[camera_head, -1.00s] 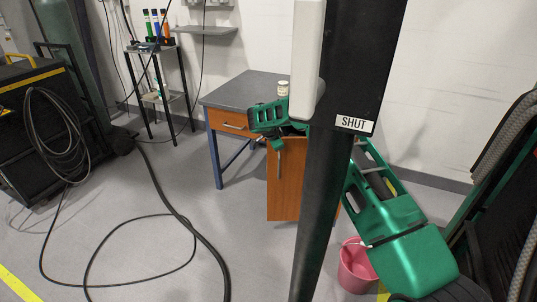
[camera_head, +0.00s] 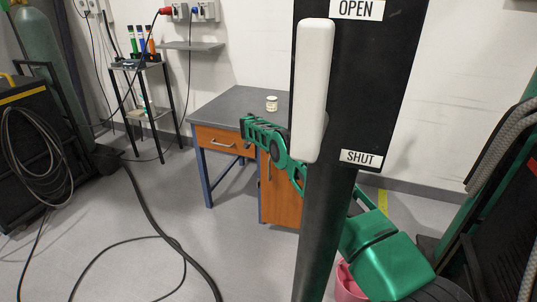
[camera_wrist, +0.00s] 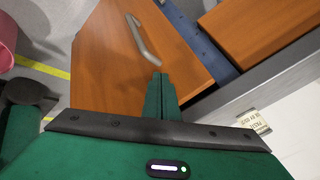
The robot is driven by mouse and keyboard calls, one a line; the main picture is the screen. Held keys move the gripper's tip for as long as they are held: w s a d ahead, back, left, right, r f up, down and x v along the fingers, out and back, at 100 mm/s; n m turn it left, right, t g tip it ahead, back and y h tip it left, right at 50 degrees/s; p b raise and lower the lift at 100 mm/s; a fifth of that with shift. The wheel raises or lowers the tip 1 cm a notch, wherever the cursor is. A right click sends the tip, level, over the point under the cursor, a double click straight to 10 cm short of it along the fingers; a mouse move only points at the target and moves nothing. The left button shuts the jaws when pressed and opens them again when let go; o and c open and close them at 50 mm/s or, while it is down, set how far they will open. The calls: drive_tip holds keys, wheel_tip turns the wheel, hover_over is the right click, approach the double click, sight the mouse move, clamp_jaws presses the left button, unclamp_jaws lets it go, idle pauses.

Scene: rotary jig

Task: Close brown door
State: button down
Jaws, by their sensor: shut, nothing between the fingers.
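The brown door (camera_head: 280,195) is under the grey-topped desk, right of its drawer, partly hidden by the dark post and my green arm. It fills much of the wrist view (camera_wrist: 110,60), with a metal bar handle (camera_wrist: 143,40). How far it stands ajar is unclear. My gripper (camera_wrist: 160,77) is shut and empty, its fingertips just below the handle's lower end and in front of the door panel. Contact with the door cannot be told. In the head view the fingertips are hidden or too small to make out.
A brown drawer (camera_head: 222,141) and blue desk frame adjoin the door. A small jar (camera_head: 271,103) stands on the desktop. A dark post (camera_head: 345,70) with a white handle and OPEN and SHUT labels blocks the centre. A pink bucket (camera_head: 346,285) and floor cable (camera_head: 150,205) are near.

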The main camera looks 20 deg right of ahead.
drive_tip(key=shift+w, duration=0.25)
idle(0.3)
